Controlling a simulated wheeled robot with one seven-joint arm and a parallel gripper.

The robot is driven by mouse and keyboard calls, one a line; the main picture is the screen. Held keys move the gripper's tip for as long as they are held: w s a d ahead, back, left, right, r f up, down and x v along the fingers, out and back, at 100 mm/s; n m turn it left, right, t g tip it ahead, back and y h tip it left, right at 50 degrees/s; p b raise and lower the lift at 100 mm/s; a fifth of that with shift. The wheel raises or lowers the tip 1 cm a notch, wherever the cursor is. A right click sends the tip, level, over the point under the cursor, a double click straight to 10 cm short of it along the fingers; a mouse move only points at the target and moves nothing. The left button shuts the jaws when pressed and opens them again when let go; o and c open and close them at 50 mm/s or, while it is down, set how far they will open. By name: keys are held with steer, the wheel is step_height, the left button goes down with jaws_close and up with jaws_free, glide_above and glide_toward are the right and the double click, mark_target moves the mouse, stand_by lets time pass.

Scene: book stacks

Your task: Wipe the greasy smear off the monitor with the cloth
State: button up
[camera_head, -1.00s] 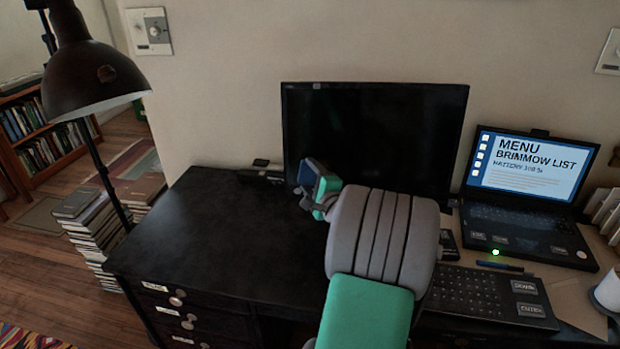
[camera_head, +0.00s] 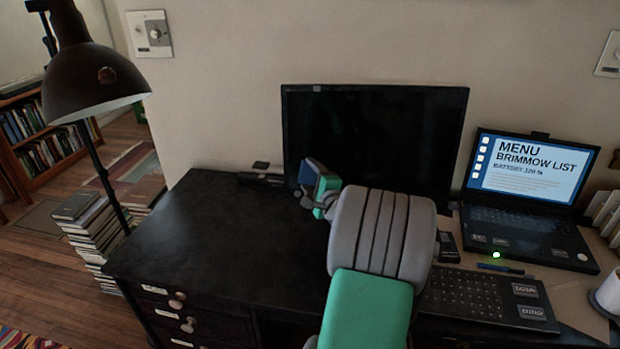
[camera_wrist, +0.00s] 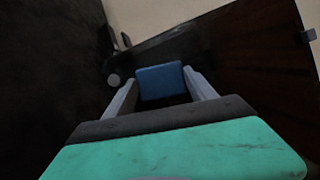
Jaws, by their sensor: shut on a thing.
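The black monitor (camera_head: 390,135) stands at the back of the dark desk, its screen dark. It fills the right of the wrist view (camera_wrist: 255,60). I cannot make out a greasy smear on the screen. My gripper (camera_head: 308,186) is at the monitor's lower left, in front of the screen. It is shut on the folded blue cloth (camera_wrist: 160,82), which sits between the two grey fingers. The cloth also shows in the head view (camera_head: 306,174), overlapping the screen's lower left corner. I cannot tell whether it touches the glass. My arm hides the monitor's lower middle and its stand.
An open laptop (camera_head: 525,225) stands right of the monitor, with a keyboard (camera_head: 480,297) and a pen (camera_head: 500,268) in front. A dark lamp (camera_head: 92,75) and book stacks (camera_head: 95,230) are at the left. The desk's left half (camera_head: 205,235) is mostly clear.

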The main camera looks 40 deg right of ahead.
mark_target(331, 169)
steer(key=shift+s+d+b, duration=0.55)
steer(key=shift+s+d, duration=0.65)
steer(key=shift+d, duration=0.2)
steer(key=shift+s+d+b, duration=0.5)
steer(key=shift+s+d, duration=0.7)
steer(key=shift+d, duration=0.15)
steer(key=shift+w+a+p, duration=1.55)
steer(key=shift+w+a, duration=0.9)
steer(key=shift+a, duration=0.3)
steer(key=shift+r, duration=0.25)
steer(key=shift+s+d+f, duration=0.15)
steer(key=shift+s+d, duration=0.3)
steer(key=shift+d, duration=0.1)
steer(key=s+d+b, duration=0.2)
steer(key=s+d, duration=0.2)
steer(key=shift+d, duration=0.25)
steer(key=shift+w+a+r+p, duration=0.1)
steer(key=shift+w+a+p, duration=0.6)
steer(key=shift+w+a, duration=0.6)
steer(key=shift+w+a+r+p, duration=0.1)
steer(key=shift+w+a+p, duration=0.6)
steer(key=shift+w+a, duration=0.55)
steer(key=shift+a+f, duration=0.1)
steer(key=shift+a, duration=0.2)
